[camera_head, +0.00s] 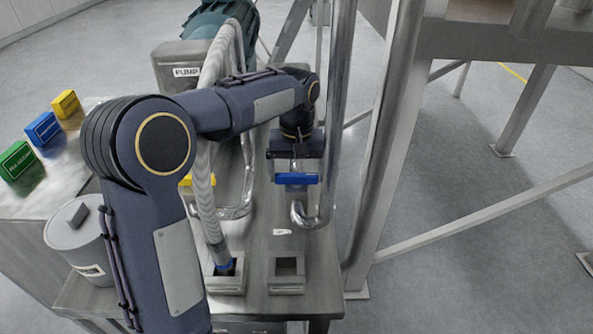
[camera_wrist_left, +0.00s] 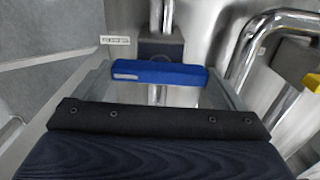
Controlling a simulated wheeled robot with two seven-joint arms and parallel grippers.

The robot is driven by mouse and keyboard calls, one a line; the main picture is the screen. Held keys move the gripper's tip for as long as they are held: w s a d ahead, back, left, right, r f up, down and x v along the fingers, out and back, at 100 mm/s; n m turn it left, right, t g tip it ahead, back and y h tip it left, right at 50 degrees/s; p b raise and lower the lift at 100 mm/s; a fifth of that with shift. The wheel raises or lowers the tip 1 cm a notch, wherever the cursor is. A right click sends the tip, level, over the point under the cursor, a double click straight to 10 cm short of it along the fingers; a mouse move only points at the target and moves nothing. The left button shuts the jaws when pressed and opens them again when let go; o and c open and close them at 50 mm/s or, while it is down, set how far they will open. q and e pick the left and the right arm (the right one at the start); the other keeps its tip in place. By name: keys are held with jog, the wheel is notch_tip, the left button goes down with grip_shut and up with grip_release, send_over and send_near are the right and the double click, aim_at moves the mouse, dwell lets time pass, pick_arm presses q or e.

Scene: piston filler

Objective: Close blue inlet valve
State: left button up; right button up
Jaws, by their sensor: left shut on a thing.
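The blue inlet valve handle (camera_head: 296,179) is a short blue bar on a steel pipe, right of the middle in the head view. It lies crosswise to the pipe. My left gripper (camera_head: 295,170) reaches over from the left arm and is at the handle. In the left wrist view the blue handle (camera_wrist_left: 158,72) lies between the two grey fingers (camera_wrist_left: 157,88), with a finger at each end, and the gripper is shut on it. The valve body behind the handle is partly hidden. My right gripper is not in view.
A yellow handle (camera_head: 197,180) is on another pipe to the left, partly behind my arm; it shows at the wrist view's right edge (camera_wrist_left: 312,82). A ribbed hose (camera_head: 203,190) and a tall steel pipe (camera_head: 338,100) stand close by. Blocks and a grey canister (camera_head: 78,235) are at left.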

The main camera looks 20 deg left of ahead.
aim_at(296, 174)
pick_arm(q)
jog(key=shift+r+n, duration=0.1)
jog(key=shift+n, duration=0.2)
jog(key=o, duration=0.7)
notch_tip(296, 174, up, 8)
jog(key=shift+f+b, duration=0.1)
jog(key=shift+b, duration=0.25)
dwell(0.4)
